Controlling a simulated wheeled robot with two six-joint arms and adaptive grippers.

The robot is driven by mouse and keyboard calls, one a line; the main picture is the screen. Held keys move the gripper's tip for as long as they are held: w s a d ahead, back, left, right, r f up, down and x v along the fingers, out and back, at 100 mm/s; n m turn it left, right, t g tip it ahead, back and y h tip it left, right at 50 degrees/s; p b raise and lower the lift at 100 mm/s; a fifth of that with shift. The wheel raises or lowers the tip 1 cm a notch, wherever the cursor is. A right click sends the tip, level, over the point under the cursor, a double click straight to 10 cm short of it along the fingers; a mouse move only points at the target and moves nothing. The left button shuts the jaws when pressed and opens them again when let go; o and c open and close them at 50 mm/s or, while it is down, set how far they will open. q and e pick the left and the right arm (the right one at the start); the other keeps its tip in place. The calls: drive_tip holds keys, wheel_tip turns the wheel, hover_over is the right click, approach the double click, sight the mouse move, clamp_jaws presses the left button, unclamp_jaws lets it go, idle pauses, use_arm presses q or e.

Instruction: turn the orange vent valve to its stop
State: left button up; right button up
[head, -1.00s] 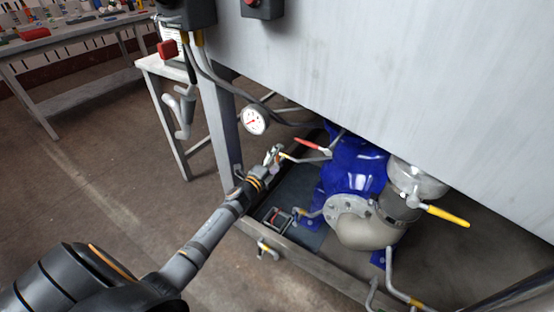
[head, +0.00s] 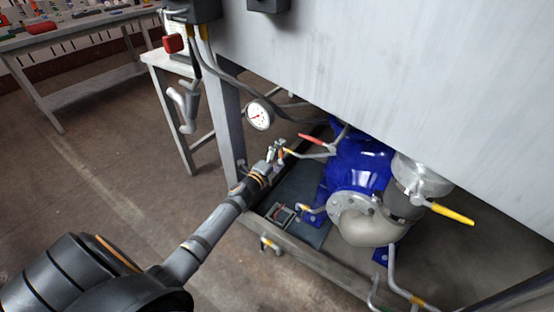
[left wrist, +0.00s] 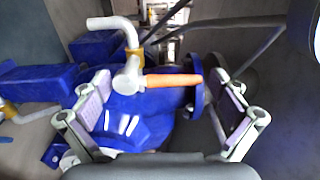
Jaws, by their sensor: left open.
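The orange vent valve handle (left wrist: 172,80) lies nearly level in the left wrist view, attached to a pale valve body (left wrist: 128,76) with a bent white pipe above it. My left gripper (left wrist: 160,88) is open, with one finger on each side of the handle and visible gaps on both sides. The handle's depth relative to the fingertips is hard to judge. My right gripper is out of view.
The blue pump (head: 355,170) and a yellow handle (head: 453,214) stand to the right. A large grey panel (head: 400,70) overhangs. Floor is free at left.

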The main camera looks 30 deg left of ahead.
use_arm(q)
drive_tip(key=s, duration=1.1)
drive_tip(key=shift+s+a, duration=0.35)
drive_tip(key=shift+a, duration=0.1)
